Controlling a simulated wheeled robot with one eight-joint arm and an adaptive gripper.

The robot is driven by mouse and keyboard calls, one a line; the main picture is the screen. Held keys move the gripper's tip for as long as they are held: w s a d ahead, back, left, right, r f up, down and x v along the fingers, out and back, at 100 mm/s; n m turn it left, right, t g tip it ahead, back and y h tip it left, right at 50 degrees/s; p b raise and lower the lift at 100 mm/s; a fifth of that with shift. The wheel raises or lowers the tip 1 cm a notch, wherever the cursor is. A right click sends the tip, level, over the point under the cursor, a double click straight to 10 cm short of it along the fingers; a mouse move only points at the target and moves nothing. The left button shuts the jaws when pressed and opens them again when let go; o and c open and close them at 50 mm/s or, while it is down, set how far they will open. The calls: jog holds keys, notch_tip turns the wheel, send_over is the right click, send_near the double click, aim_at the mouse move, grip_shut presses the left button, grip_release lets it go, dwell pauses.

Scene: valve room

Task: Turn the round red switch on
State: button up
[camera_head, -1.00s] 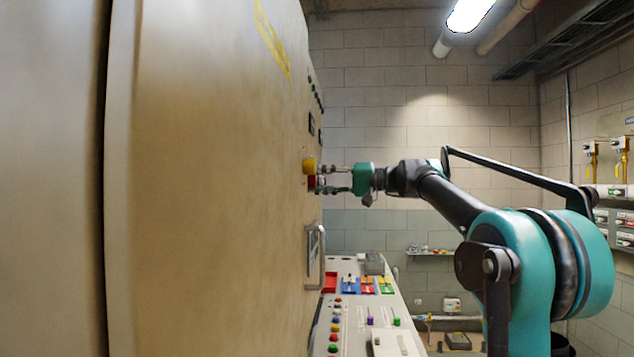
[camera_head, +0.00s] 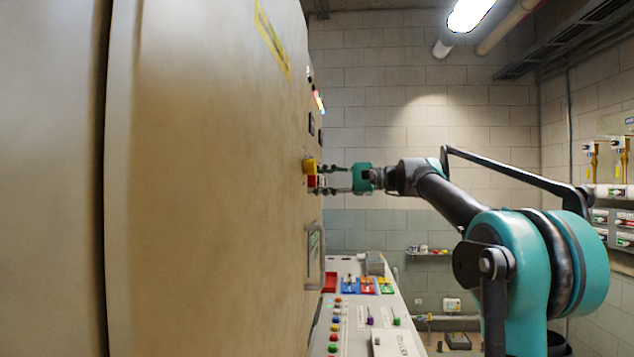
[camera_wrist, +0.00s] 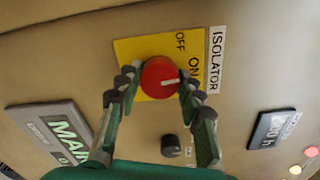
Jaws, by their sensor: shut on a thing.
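In the head view, the red switch (camera_head: 312,181) shows side-on, partly behind the fingers of my gripper (camera_head: 323,180). The yellow part (camera_head: 309,166) stands out from the tall beige cabinet face (camera_head: 210,180).
A black knob (camera_wrist: 170,145) sits close below the switch. A dark display (camera_wrist: 272,128) and a MAIN sign (camera_wrist: 55,132) flank it. Indicator lights (camera_head: 318,99) glow higher on the cabinet. A door handle (camera_head: 318,258) and a control desk (camera_head: 350,330) lie below my arm.

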jog(key=shift+m, duration=0.6)
jog(key=o, duration=1.2)
jog(key=shift+c, duration=0.2)
jog(key=shift+d, duration=0.1)
jog(key=d, duration=1.2)
jog(key=shift+s, duration=0.2)
jog(key=shift+a, duration=0.1)
